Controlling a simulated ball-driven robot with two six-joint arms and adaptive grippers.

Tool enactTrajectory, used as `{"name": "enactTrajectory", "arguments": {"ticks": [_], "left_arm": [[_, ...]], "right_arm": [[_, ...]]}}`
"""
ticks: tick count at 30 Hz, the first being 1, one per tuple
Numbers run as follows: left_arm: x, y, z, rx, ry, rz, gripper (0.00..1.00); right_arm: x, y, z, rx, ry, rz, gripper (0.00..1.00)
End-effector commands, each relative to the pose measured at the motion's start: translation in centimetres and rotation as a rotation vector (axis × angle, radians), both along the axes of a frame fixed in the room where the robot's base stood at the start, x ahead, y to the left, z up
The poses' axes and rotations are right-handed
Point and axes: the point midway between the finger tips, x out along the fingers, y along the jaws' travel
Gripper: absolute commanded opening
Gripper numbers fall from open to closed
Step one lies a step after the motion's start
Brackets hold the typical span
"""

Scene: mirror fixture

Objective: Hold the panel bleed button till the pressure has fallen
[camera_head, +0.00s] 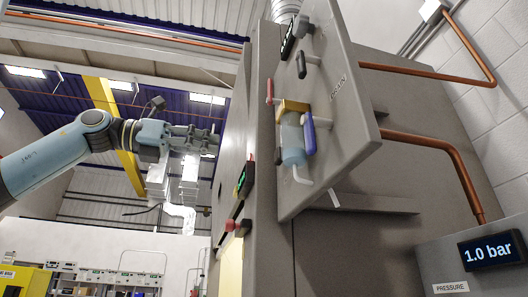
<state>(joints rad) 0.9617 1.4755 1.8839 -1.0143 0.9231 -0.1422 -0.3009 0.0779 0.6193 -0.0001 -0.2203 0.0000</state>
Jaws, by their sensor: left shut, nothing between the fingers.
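A tall grey cabinet (258,120) stands in the middle, seen from below at a slant. A grey panel plate (345,110) sits on its right-hand side. A small red button-like knob (231,225) is low on the cabinet's left face, with a dark reddish one beside it; I cannot tell whether either is the bleed button. A pressure display (489,250) at the lower right reads 1.0 bar. My left gripper (212,142) is shut and empty, with its fingertips close to the cabinet's left face, above the red knob; contact cannot be told. My right gripper is out of view.
Copper pipes (430,143) run at the right. A dark box with green digits (242,180) projects from the cabinet.

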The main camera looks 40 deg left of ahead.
Motion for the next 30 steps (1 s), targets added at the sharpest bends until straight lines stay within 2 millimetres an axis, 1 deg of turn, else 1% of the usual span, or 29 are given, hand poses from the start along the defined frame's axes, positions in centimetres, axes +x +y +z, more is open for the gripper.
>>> {"name": "enactTrajectory", "arguments": {"ticks": [1,3,12,15,18,21,25,30], "left_arm": [[0.6,-0.7,0.7,-0.001,0.000,-0.005,0.00],[1.6,-1.5,0.8,-0.002,0.002,-0.007,0.00],[5.7,-5.1,0.9,-0.006,0.000,-0.009,0.00],[6.9,-6.1,0.8,-0.006,0.000,-0.007,0.00],[7.8,-6.9,0.7,-0.006,-0.001,-0.005,0.00],[8.5,-7.4,0.4,-0.004,0.000,-0.005,0.00],[9.0,-7.7,0.2,-0.003,-0.001,-0.002,0.00],[9.1,-7.8,0.1,-0.001,0.000,-0.001,0.00]], "right_arm": [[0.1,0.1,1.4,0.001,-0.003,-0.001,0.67],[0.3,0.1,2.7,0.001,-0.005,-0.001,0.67],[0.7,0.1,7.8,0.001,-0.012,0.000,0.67],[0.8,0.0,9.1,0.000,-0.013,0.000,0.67],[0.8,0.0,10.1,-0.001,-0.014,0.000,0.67],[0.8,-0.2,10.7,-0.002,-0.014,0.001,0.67],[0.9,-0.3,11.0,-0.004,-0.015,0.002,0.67],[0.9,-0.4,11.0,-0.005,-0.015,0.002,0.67]]}}
